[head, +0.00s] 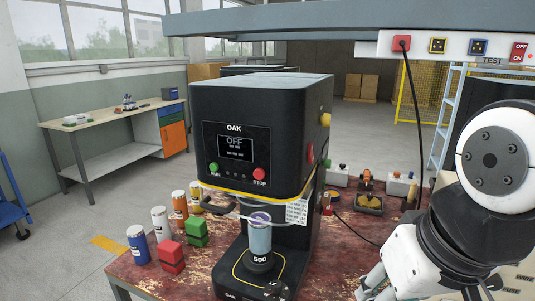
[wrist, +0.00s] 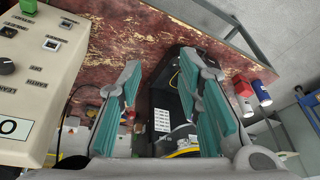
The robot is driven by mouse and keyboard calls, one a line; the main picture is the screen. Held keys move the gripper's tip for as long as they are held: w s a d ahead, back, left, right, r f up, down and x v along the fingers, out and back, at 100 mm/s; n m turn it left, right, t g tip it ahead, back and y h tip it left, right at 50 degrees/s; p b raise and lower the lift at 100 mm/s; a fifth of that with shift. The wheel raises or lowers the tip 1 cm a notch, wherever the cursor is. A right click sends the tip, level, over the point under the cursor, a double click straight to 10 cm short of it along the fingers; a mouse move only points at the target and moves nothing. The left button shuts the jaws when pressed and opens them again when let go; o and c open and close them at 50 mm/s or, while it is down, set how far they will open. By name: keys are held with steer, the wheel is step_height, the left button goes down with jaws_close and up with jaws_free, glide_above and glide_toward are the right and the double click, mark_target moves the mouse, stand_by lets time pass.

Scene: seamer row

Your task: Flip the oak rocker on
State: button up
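The black machine labelled OAK (head: 262,140) stands on the worn red table in the head view, its screen reading OFF. Its front has a green RUN button (head: 214,168) and a red STOP button (head: 259,174). A red knob (head: 310,153) and a yellow one (head: 326,119) sit on its right side. No rocker clearly shows on the machine. A red OFF/ON switch (head: 519,52) is on the overhead rail; I cannot tell whether it belongs to OAK. My gripper (wrist: 160,72) is open and empty in the wrist view, with part of the black machine (wrist: 160,95) beyond its fingers.
Cans (head: 137,244) and red (head: 171,256) and green blocks (head: 196,232) stand left of the machine. A pale control box (wrist: 35,75) with a knob and switches is close at left in the wrist view. A black cable (head: 417,105) hangs from the rail.

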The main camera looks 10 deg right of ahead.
steer(key=shift+w+a+r+m+g, duration=0.2)
steer(key=shift+w+r+m+g, duration=0.1)
steer(key=shift+m, duration=0.3)
steer(key=c, duration=0.4)
steer(key=w+r+m+y+p, duration=0.1)
steer(key=m, duration=0.1)
steer(key=w+a+r+m+g+y+p, duration=0.1)
steer(key=w+m, duration=0.1)
steer(key=w+a+m+g+y, duration=0.1)
steer(key=w+m+y, duration=0.1)
steer(key=shift+w+r+p, duration=0.2)
steer(key=shift+r+p, duration=0.2)
jaws_close()
steer(key=w+d+r+m+y+p, duration=0.2)
steer(key=w+r+m+y, duration=0.1)
steer(key=w+m+y, duration=0.4)
steer(key=w+d+r+m+t+y+p, duration=0.1)
steer(key=w+d+m+t+y+p, duration=0.2)
steer(key=w+d+m+t, duration=0.4)
steer(key=w+d+m, duration=0.2)
steer(key=w+d, duration=0.2)
steer(key=d, duration=0.4)
steer(key=shift+w+p, duration=0.25)
steer(key=shift+p, duration=0.05)
steer(key=shift+r, duration=0.1)
